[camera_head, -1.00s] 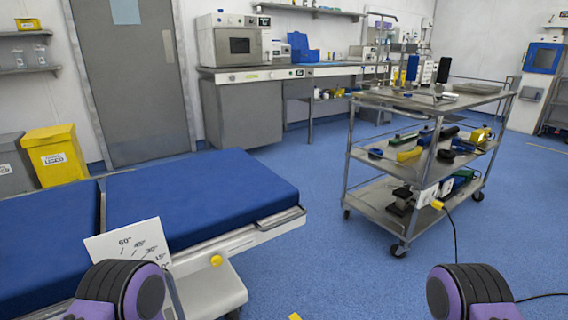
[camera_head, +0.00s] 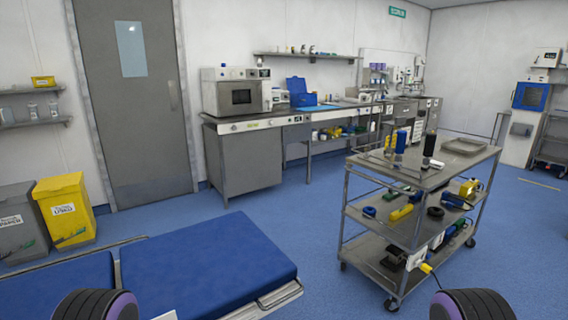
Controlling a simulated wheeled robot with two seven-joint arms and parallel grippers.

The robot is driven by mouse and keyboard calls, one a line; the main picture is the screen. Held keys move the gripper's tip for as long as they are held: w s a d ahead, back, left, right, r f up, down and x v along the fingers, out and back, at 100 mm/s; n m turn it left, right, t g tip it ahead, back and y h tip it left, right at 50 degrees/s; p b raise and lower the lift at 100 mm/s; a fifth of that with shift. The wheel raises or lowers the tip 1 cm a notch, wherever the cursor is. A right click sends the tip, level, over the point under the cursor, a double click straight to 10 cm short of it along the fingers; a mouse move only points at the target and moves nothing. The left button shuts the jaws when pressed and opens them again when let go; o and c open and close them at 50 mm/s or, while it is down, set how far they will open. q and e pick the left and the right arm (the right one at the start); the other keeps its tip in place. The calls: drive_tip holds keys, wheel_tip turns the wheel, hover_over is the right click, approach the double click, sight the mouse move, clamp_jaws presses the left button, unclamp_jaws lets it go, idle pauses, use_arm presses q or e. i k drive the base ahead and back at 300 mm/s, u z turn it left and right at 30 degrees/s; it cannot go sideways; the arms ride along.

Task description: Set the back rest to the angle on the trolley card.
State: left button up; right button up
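The operating table's blue padded section (camera_head: 205,262) lies flat at the lower left. A second blue section (camera_head: 62,287) lies left of it across a narrow gap. Only a sliver of the white angle plate (camera_head: 166,316) shows at the bottom edge. The trolley (camera_head: 425,180) stands to the right with three shelves. I cannot make out a card with an angle on it. Rounded black and purple parts of my two arms show at the bottom left and bottom right. Neither gripper's fingers are in view.
The trolley's top holds upright bottles (camera_head: 400,143) and a metal tray (camera_head: 464,146). Its lower shelves hold several tools. A yellow bin (camera_head: 64,210) and a grey bin (camera_head: 22,222) stand at the left. Blue floor is clear between table and trolley.

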sight(220, 267)
drive_tip(key=u, duration=0.2)
drive_tip(key=i, duration=0.7)
drive_tip(key=u, duration=0.25)
